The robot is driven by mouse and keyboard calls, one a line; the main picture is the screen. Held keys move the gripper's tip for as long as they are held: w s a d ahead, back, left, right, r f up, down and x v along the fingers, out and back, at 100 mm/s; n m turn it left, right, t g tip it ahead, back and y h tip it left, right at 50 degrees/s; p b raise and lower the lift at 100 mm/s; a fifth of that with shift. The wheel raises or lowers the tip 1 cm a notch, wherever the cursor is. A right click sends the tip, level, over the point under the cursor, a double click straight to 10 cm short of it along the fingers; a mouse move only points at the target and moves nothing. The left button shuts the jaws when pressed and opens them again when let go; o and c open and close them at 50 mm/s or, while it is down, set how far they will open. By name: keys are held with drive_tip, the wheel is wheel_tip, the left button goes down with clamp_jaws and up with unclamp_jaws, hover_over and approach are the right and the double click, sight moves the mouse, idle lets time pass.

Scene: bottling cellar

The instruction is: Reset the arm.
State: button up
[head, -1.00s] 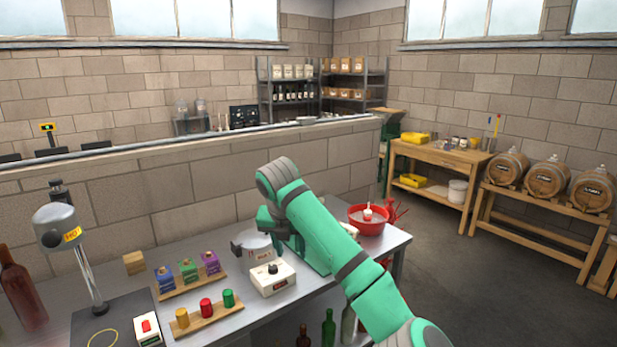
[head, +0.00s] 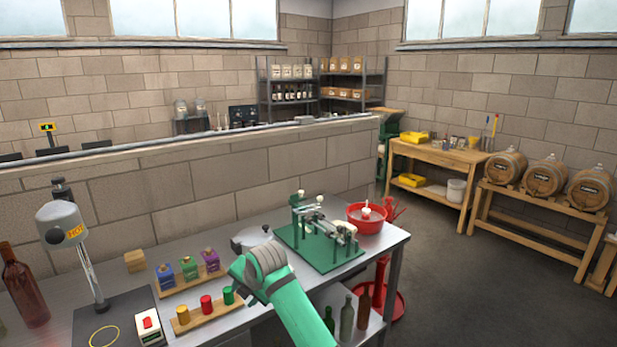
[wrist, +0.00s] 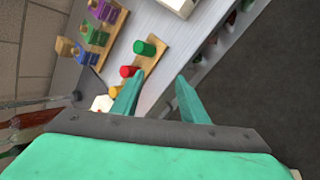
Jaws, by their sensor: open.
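My green arm (head: 290,300) reaches over the steel table (head: 370,255) in the head view, with its grey joint above the table's front part. The fingertips cannot be made out there. In the wrist view my gripper (wrist: 160,76) is open, its two green fingers apart with nothing between them. The fingers point over the table's front edge, close to the wooden strip with a green cylinder (wrist: 145,47), a red cylinder (wrist: 130,71) and a yellow one partly behind a finger.
A green bench device (head: 318,245) and a red bowl (head: 367,217) stand at the table's right. Coloured boxes (head: 188,268) sit on a wooden strip. A hood-like lamp marked HOT (head: 62,224) and a dark bottle (head: 24,287) stand left. Floor to the right is open.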

drive_tip(key=s+a+f+m+t+y, duration=0.2)
drive_tip(key=s+a+f+m+t, duration=0.15)
drive_tip(key=s+f+m, duration=0.4)
drive_tip(key=s+a+f+m+t+y, duration=0.2)
drive_tip(key=s+a+f+m, duration=0.3)
drive_tip(key=f, duration=0.4)
drive_tip(key=s+d+f+m+t+h, duration=0.1)
drive_tip(key=s+d+f+m+h, duration=0.1)
drive_tip(key=s+d+m, duration=0.6)
drive_tip(key=s+d+f+m+t+h, duration=0.1)
drive_tip(key=s+d+f+m+h, duration=0.15)
drive_tip(key=s, duration=0.95)
drive_tip(key=s+d+f+m+t+h, duration=0.1)
drive_tip(key=s+d+f+m+h, duration=0.2)
drive_tip(key=s+d, duration=0.5)
drive_tip(key=s+d+r+m, duration=0.1)
drive_tip(key=s+d+r, duration=0.1)
drive_tip(key=s, duration=0.4)
drive_tip(key=s+d+r+m+t, duration=0.1)
drive_tip(key=s+d+r+m, duration=0.1)
drive_tip(key=s+d+r, duration=0.1)
drive_tip(key=s+d+r+m, duration=0.1)
drive_tip(key=s+d+r, duration=0.2)
drive_tip(key=s, duration=0.5)
drive_tip(key=shift+s+r+h, duration=0.3)
drive_tip(key=shift+r+h, duration=0.15)
drive_tip(key=shift+r, duration=0.35)
